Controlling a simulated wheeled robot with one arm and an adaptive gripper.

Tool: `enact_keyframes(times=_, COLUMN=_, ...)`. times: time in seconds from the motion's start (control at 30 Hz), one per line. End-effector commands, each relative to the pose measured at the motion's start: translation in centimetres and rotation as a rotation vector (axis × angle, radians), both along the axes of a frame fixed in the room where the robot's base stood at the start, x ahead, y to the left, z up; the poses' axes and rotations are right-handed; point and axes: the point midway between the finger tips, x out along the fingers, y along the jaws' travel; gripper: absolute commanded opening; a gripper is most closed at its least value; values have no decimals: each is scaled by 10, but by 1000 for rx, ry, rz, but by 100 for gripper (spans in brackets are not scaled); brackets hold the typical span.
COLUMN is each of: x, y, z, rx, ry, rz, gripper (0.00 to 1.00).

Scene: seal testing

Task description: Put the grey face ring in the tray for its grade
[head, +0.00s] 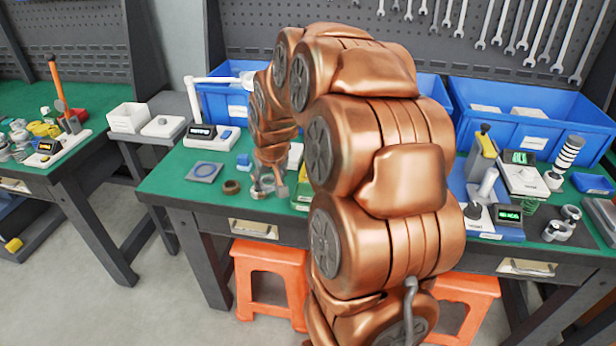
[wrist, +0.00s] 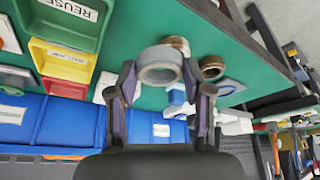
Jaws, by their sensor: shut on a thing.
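The grey face ring (wrist: 160,74) is between the two fingertips of my gripper (wrist: 167,86) in the wrist view. My gripper is shut on it, above the green bench top. In the head view my gripper (head: 268,184) is low over the bench, and the ring is too small there to make out surely. In the wrist view a green tray (wrist: 98,38) labelled REUSE, a yellow tray (wrist: 88,65) and a red tray (wrist: 58,87) stand in a row to the left of my gripper. My arm hides most of the trays in the head view.
A brown ring (head: 231,187) lies on the bench left of my gripper. Another brownish ring (wrist: 178,43) is close behind the held ring in the wrist view. A grey plate with a blue ring (head: 204,173) lies farther left. Blue bins (head: 222,106) line the bench back.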

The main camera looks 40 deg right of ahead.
Motion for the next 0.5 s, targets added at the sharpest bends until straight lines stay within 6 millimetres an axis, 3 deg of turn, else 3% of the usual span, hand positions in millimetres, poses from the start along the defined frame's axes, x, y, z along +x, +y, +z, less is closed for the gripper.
enact_keyframes(times=0.17, x=-3, y=-23, z=0, rx=5, ry=2, rz=-3, gripper=9)
enact_keyframes(times=0.5, x=-8, y=-96, z=-6, rx=4, ry=-1, rz=-2, gripper=9)
